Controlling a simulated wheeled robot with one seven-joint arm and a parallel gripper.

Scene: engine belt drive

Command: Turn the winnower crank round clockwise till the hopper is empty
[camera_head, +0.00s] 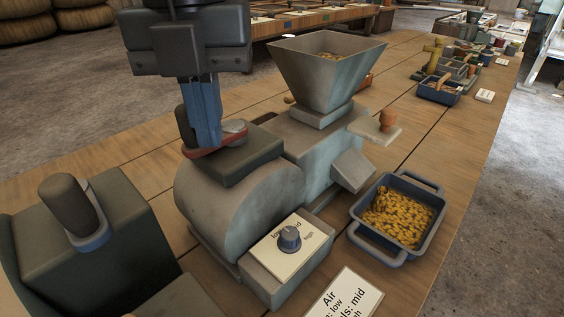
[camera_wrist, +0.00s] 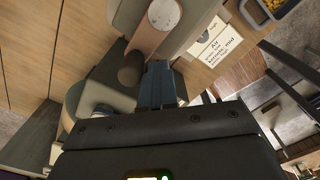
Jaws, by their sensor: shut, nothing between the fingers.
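The grey winnower (camera_head: 300,150) stands on the wooden table. Its flared hopper (camera_head: 328,80) holds some yellow-brown grain, seen low inside. The crank has a reddish arm (camera_head: 212,146) with a grey round hub on the dark block atop the drum. In the wrist view, the crank arm (camera_wrist: 149,35) ends in a dark upright handle (camera_wrist: 131,68). My gripper (camera_head: 207,143) is shut and empty, its blue fingers pointing down beside the handle. In the wrist view, my gripper (camera_wrist: 157,68) lies just right of the handle; I cannot tell whether they touch.
A blue tray (camera_head: 361,235) with grain sits below the spout (camera_head: 353,170). An air dial (camera_head: 289,238) and a label card (camera_head: 344,297) are in front. A dark box with a stubby cylinder (camera_head: 70,204) stands at left. Small bins (camera_head: 440,92) stand further right.

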